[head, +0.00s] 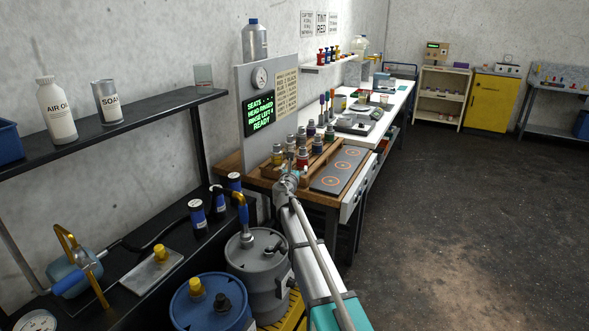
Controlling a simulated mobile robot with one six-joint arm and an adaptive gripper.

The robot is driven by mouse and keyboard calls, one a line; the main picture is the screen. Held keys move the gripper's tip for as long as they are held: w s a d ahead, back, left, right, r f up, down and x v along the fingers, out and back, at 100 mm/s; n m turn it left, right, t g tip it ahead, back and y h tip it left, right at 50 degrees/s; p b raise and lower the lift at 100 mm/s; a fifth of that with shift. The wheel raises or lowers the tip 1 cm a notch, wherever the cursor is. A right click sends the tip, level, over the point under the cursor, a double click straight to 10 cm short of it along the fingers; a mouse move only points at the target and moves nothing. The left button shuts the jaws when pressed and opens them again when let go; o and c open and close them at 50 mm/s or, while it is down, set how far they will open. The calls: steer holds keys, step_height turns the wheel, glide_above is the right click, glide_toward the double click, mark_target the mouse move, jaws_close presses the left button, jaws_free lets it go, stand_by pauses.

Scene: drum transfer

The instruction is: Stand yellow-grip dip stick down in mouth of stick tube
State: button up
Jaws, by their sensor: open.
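My arm reaches away from me to the wooden bench, and my gripper (290,172) is at its far end, small, beside the near edge of the wooden rack. It is open, and I see nothing held in it. I cannot tell which thing is the stick tube, and no tube mouth is clear at this distance.
The wooden rack (318,156) holds several capped bottles. A grey mat (340,169) with orange rings lies to its right. A grey drum (262,262) and a blue drum (212,303) stand below, left of my arm. Open floor (455,210) lies to the right.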

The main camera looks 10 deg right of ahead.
step_height(320, 180, up, 11)
steer(key=p, duration=1)
steer(key=shift+p, duration=0.3)
steer(key=shift+r, duration=0.1)
steer(key=s+d+f+m+g+h, duration=0.1)
steer(key=s+d+f+m+g, duration=0.25)
steer(key=s+m, duration=0.3)
steer(key=s+d+f+m+g, duration=0.2)
steer(key=s+f+m+g, duration=0.15)
steer(key=s+m, duration=0.35)
steer(key=s+d+f+m+g+h, duration=0.1)
steer(key=s+d+f+m+g, duration=0.2)
steer(key=s+m, duration=0.4)
steer(key=s+a+f+m+g+y, duration=0.2)
steer(key=s+f+m, duration=0.1)
steer(key=s, duration=0.5)
steer(key=s+a+f+m+g+y, duration=0.2)
steer(key=s+a+m+y, duration=0.1)
steer(key=s, duration=0.5)
steer(key=s+a+f+m+g+y, duration=0.2)
steer(key=s+m, duration=0.3)
steer(key=s, duration=0.3)
steer(key=shift+s+a+f+g+y, duration=0.35)
steer(key=shift+f+g+y, duration=0.2)
steer(key=shift+f, duration=0.3)
steer(key=shift+m, duration=0.25)
